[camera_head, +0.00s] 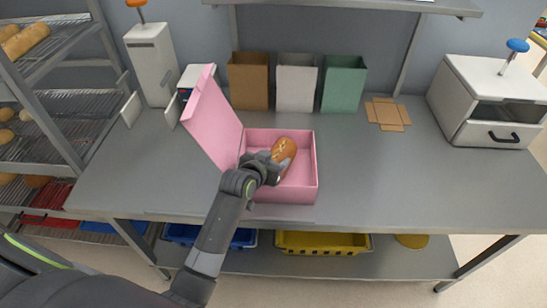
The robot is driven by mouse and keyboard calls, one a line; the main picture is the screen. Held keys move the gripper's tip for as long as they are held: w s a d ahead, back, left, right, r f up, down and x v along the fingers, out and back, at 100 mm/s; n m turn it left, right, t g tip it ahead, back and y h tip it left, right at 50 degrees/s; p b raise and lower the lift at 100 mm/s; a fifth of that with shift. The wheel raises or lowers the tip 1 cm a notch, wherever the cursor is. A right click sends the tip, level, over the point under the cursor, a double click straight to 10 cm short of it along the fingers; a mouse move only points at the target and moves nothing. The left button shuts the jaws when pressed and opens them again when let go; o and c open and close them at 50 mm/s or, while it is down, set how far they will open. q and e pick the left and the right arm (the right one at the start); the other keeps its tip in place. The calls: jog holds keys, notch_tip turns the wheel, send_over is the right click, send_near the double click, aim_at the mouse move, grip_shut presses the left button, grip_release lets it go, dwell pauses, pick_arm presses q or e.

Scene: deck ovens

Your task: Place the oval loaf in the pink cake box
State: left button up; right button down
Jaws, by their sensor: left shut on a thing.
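The pink cake box (310,193) stands on the grey table with its lid (212,120) raised on the left side. The oval loaf (285,150) is brown with pale slashes on top. It appears within the outline of the box opening, tilted in the picture. My left gripper (275,164) is shut on the loaf from its left and near side. The gripper and wrist hide part of the loaf and the box's near left corner. I cannot tell whether the loaf touches the box floor. My right gripper is not in view.
Brown (248,82), white (296,86) and green (343,86) open boxes stand at the back of the table (400,170). A flat cardboard piece (388,114) lies beside them. A white machine (490,105) stands at right. A bread rack (75,110) is at left. The table right of the pink box is clear.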

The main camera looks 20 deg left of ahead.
pick_arm(q)
jog(key=o, duration=1.1)
jog(key=shift+f, duration=0.1)
jog(key=shift+r+p, duration=0.3)
jog(key=shift+r, duration=0.45)
jog(key=shift+s, duration=0.35)
jog(key=b+v, duration=0.1)
jog(key=v, duration=1)
jog(key=shift+s+a, duration=0.1)
